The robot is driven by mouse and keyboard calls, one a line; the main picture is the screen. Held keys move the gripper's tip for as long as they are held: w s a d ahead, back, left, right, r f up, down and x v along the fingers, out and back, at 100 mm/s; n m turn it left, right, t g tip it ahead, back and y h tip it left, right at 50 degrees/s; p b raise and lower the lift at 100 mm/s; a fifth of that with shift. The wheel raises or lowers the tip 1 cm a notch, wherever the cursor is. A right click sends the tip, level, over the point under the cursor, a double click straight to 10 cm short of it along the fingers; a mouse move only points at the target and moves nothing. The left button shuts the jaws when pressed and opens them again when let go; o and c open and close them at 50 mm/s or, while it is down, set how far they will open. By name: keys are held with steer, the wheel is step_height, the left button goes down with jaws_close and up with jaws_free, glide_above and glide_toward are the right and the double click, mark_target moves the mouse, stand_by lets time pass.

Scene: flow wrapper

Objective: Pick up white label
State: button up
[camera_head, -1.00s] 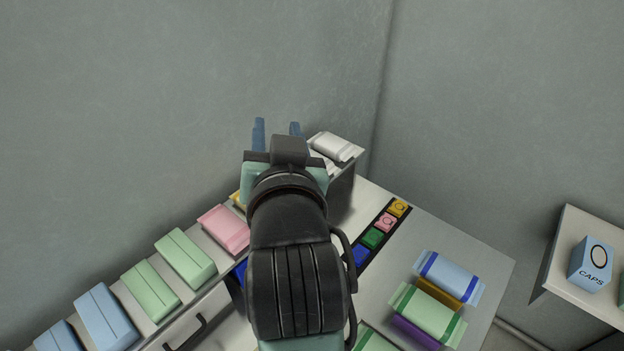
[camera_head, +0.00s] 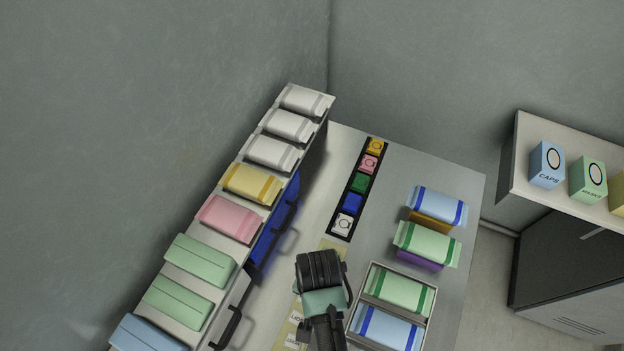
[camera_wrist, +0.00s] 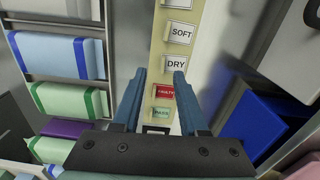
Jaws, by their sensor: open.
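A white label tile (camera_head: 344,225) with a dark round mark lies at the near end of a black strip (camera_head: 336,236) on the table, beside a blue tile (camera_head: 352,202). My gripper (camera_wrist: 160,75) is open and empty in the wrist view, its two blue fingers above a tan strip (camera_wrist: 158,50). That strip carries white SOFT (camera_wrist: 180,33) and DRY (camera_wrist: 177,65) labels, a red label (camera_wrist: 165,92) and a green label (camera_wrist: 162,112). In the head view my wrist hides the fingers, nearer than the white tile.
Wrapped packs stand in a row on the left ledge, including white packs (camera_head: 287,125). A grey tray (camera_head: 373,270) with green and blue packs is close right of my arm. Drawers with handles (camera_head: 285,240) lie left. A shelf (camera_head: 520,165) holds boxes.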

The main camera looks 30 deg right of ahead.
steer(key=shift+w+f+p, duration=0.2)
steer(key=shift+f, duration=1.2)
steer(key=shift+w+f+p, duration=0.15)
steer(key=shift+w+f, duration=0.05)
steer(key=shift+f, duration=1.2)
jaws_close()
